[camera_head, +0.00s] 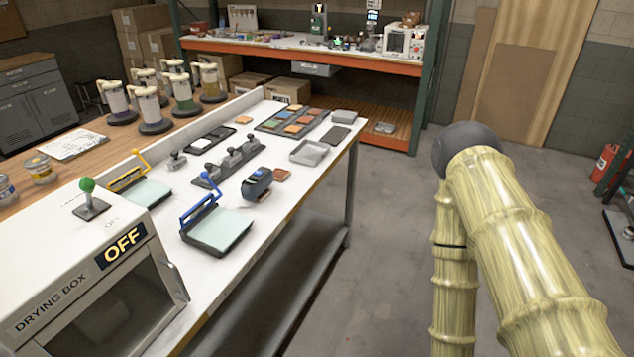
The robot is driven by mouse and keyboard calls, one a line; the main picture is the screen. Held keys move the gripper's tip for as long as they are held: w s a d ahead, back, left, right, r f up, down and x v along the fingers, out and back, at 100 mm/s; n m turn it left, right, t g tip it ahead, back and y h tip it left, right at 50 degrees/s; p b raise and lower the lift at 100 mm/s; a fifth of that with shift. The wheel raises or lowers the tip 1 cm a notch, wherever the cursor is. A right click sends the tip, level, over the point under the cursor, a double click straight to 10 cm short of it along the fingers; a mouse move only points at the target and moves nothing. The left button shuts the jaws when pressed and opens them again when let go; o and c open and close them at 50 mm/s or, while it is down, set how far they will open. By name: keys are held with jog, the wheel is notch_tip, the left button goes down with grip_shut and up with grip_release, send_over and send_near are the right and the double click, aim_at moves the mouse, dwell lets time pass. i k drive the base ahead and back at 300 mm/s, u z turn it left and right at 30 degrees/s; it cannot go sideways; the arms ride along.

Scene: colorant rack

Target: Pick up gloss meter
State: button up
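A small dark blue, boxy handheld device (257,184), which looks like the gloss meter, stands on the white worktable (272,222) near its right edge. A small brown square panel (281,174) lies just behind it to the right. A blue-handled press-like tool (215,232) with a pale green sheet is in front of it to the left. My arm rises at the right of the picture, well apart from the table. My gripper is out of view, so its state is hidden.
A white drying box (85,285) reading OFF fills the near left. A black lever rack (228,160), a grey tray (309,152) and a tray of colored samples (292,121) stand farther back.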

aim_at(254, 188)
jog(key=z, duration=1.5)
jog(key=i, duration=2.05)
jog(key=u, duration=3.5)
